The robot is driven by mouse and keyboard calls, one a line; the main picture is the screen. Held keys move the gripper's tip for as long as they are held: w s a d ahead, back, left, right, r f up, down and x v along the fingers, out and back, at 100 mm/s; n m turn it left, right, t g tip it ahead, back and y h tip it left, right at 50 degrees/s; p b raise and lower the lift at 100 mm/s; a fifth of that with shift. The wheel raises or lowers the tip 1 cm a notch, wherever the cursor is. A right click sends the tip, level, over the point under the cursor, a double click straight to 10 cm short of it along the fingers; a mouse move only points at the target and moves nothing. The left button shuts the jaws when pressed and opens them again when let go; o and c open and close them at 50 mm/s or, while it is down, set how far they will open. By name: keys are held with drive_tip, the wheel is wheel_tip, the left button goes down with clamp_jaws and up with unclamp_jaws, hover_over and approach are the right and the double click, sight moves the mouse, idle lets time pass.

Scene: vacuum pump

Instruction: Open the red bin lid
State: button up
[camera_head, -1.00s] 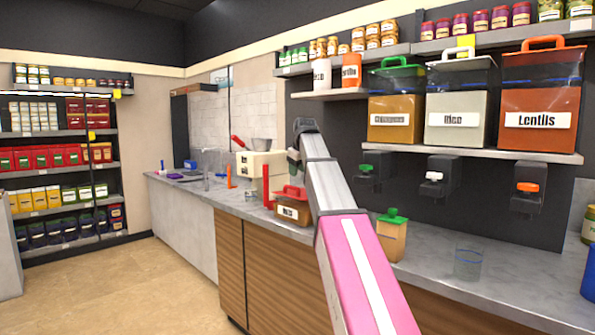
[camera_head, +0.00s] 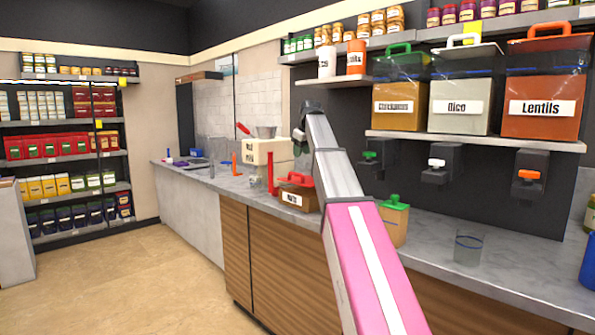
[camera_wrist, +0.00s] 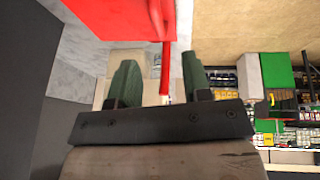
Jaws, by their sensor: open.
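The bin (camera_head: 293,199) is a brown box with a white label and a red lid (camera_head: 298,181), on the grey counter beyond my arm. The lid looks closed, and its right side is partly hidden by my arm. My gripper (camera_head: 300,140) appears above the bin in the head view, its fingertips not clear there. In the wrist view my gripper (camera_wrist: 160,66) has two green fingers spread apart with nothing held between them. The red lid (camera_wrist: 115,14) fills the top of that view, just beyond the fingertips. I cannot tell whether the fingers touch it.
A beige machine with a metal bowl (camera_head: 264,132) and a red upright part stands left of the bin. A green-lidded container (camera_head: 394,221) and a clear cup (camera_head: 467,248) stand to the right. A shelf with large dispensers (camera_head: 470,143) overhangs the counter.

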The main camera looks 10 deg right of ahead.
drive_tip(key=x, duration=1)
drive_tip(key=shift+w+a+f, duration=0.1)
drive_tip(key=shift+w+f, duration=0.1)
drive_tip(key=shift+w, duration=0.35)
clamp_jaws()
